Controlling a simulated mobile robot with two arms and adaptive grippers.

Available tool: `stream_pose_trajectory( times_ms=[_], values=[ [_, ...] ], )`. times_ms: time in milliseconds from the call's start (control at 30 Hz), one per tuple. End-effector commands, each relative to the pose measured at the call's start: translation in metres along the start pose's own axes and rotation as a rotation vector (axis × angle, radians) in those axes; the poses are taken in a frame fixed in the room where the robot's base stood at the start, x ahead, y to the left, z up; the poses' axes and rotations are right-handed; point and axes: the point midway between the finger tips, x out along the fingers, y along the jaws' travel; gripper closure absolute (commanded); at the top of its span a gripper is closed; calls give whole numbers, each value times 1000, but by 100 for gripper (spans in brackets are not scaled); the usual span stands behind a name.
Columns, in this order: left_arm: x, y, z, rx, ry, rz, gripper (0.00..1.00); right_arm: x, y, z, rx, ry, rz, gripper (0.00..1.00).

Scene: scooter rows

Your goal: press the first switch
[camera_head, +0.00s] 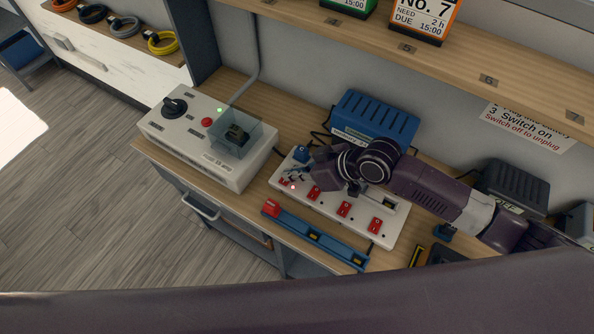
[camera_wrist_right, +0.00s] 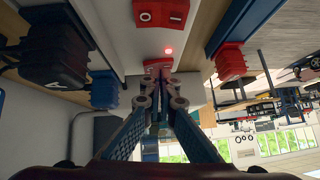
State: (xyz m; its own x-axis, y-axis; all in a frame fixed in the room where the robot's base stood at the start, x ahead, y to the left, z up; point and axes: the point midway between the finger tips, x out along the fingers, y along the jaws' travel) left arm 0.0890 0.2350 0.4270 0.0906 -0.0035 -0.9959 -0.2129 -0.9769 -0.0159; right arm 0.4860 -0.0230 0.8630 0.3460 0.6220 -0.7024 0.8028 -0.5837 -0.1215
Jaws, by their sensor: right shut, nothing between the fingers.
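The white switch strip (camera_head: 402,212) lies on the bench with a row of red rocker switches. The leftmost switch (camera_head: 284,182) is partly hidden by my right gripper. A small red light (camera_head: 293,187) beside it is lit. My right gripper (camera_head: 291,175) is shut and empty, its fingertips at this leftmost switch. In the right wrist view the closed fingertips (camera_wrist_right: 161,86) overlap the near edge of a red switch (camera_wrist_right: 157,64); I cannot tell if they touch. Another switch (camera_wrist_right: 160,14), marked O and I, shows beyond. My left gripper is not in view.
A blue charger (camera_head: 378,118) stands behind the strip, with a blue plug (camera_head: 301,153) at the strip's left end. A blue bar with a red end (camera_head: 315,236) lies in front. A grey control box (camera_head: 205,140) stands left. A dark charger (camera_head: 515,187) stands right.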

Motion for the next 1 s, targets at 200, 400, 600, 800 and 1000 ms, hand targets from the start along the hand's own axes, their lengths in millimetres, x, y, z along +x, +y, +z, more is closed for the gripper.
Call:
stream_pose_trajectory(
  times_ms=[200,400,600,800,1000],
  values=[
    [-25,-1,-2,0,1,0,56,-15,-4,-18,2,1,1,100],
    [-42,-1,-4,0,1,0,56,-32,-6,-30,3,-1,6,100],
    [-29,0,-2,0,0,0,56,-70,-13,-26,1,-1,6,100],
    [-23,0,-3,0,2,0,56,-104,-19,-26,1,-1,6,100],
    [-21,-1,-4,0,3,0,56,-120,-23,-27,3,0,4,100]
  ],
)
